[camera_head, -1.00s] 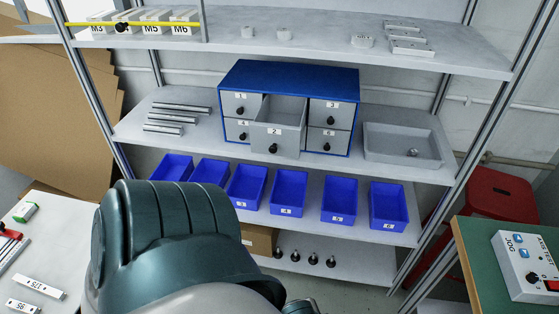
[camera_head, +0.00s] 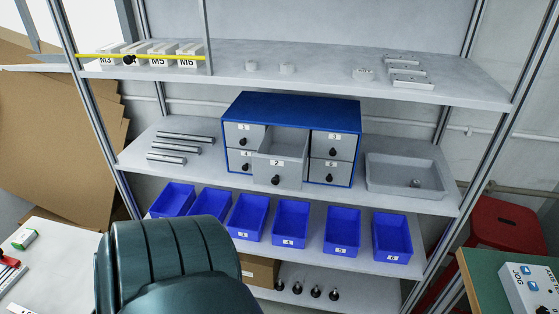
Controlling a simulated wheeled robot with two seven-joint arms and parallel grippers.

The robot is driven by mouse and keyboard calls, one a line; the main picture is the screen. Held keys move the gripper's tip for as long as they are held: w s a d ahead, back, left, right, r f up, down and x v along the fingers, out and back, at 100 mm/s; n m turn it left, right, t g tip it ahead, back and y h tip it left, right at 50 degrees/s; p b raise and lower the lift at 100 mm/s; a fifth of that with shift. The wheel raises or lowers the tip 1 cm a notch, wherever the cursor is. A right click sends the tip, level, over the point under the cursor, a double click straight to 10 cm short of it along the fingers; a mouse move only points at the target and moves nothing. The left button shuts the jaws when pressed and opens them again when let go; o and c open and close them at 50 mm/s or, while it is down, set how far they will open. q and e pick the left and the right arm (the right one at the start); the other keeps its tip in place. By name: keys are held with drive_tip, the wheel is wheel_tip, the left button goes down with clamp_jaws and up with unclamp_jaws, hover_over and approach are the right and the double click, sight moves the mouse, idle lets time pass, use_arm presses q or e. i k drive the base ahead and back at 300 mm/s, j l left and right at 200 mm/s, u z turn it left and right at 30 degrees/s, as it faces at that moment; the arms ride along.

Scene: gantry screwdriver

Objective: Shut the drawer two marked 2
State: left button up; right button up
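The drawer marked 2 (camera_head: 277,173) is pulled out of the blue cabinet (camera_head: 289,107) on the middle shelf. It has a grey front with a black knob, and its open inside looks empty. The other drawers, such as the ones marked 1 (camera_head: 244,134) and 3 (camera_head: 334,145), sit flush in the cabinet. A dark teal part of my own arm fills the lower left, below the cabinet and apart from it. Neither of my grippers shows in the view.
A row of blue bins (camera_head: 291,223) stands on the shelf below. A grey tray (camera_head: 405,178) is right of the cabinet, and metal bars (camera_head: 180,147) lie to its left. The upper shelf (camera_head: 320,70) is above the cabinet. Free space lies before the open drawer.

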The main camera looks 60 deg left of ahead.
sight(280, 161)
drive_tip(key=u, duration=1.9)
